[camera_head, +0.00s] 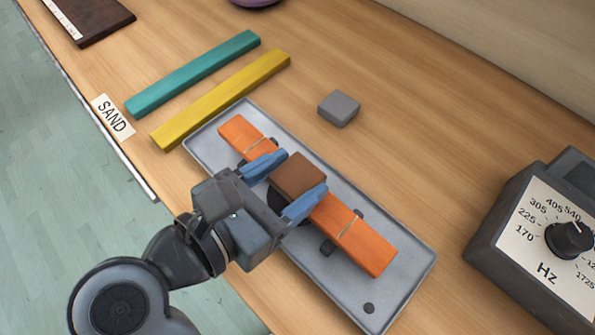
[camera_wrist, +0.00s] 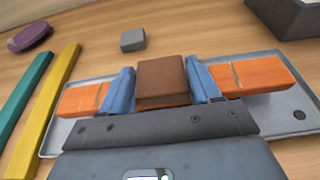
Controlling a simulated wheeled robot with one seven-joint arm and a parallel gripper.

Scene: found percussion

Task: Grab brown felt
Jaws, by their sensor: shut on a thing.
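The brown felt (camera_head: 298,175) is a small brown block at the middle of the orange bar (camera_head: 352,234). In the wrist view the brown felt (camera_wrist: 161,80) sits between the two blue fingers. My gripper (camera_head: 284,184) is shut on it, one finger on each side. The wrist view also shows my gripper (camera_wrist: 160,88) from behind. The orange bar continues out on both sides of the fingers. Whether the felt touches the bar cannot be told, as the fingers hide that part.
The bar lies over a grey tray (camera_head: 408,262). A teal bar (camera_head: 195,73) and a yellow bar (camera_head: 222,99) lie beside it, near the SAND label (camera_head: 113,117). A small grey block (camera_head: 339,108) stands behind. A dial box (camera_head: 545,240) is at right. The table between is clear.

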